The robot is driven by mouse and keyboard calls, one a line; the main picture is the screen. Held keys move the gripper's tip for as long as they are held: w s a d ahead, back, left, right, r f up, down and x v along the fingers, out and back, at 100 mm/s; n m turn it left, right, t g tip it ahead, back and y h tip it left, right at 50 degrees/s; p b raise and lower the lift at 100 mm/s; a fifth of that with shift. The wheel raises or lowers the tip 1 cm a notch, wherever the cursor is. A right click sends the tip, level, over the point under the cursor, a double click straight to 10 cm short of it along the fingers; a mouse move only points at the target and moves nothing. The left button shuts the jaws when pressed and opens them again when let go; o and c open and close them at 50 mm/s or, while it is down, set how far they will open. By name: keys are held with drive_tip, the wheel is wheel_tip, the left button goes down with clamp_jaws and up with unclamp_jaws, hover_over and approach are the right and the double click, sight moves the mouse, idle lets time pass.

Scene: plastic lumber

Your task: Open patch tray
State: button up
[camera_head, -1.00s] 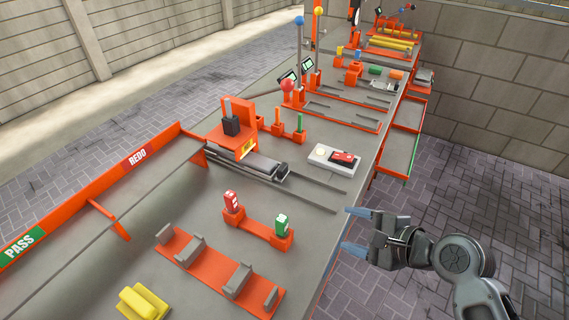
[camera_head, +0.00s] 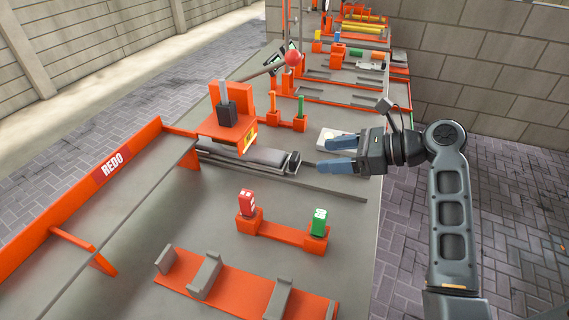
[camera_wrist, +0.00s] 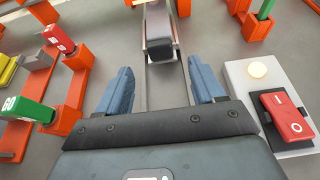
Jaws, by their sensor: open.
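I cannot tell which part is the patch tray; no label for it is readable. A grey sliding block (camera_head: 262,157) lies on two rails under an orange stand (camera_head: 225,125) with a black upright piece. In the wrist view, the grey block (camera_wrist: 161,40) is ahead on its rails. My gripper (camera_head: 325,155) is open and empty over the table's right side, its blue fingers pointing left toward the block's near end. In the wrist view, my gripper (camera_wrist: 160,66) has one finger either side of the rails, apart from the block.
A pale box with a red switch (camera_wrist: 290,115) is close to my right finger in the wrist view. Red (camera_head: 246,202) and green (camera_head: 318,222) blocks stand in an orange holder nearer the front. An orange-railed ledge marked REDO (camera_head: 112,164) borders the left.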

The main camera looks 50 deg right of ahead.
sight(298, 158)
drive_tip(key=shift+x, duration=3.9)
drive_tip(key=shift+c, duration=0.5)
clamp_jaws()
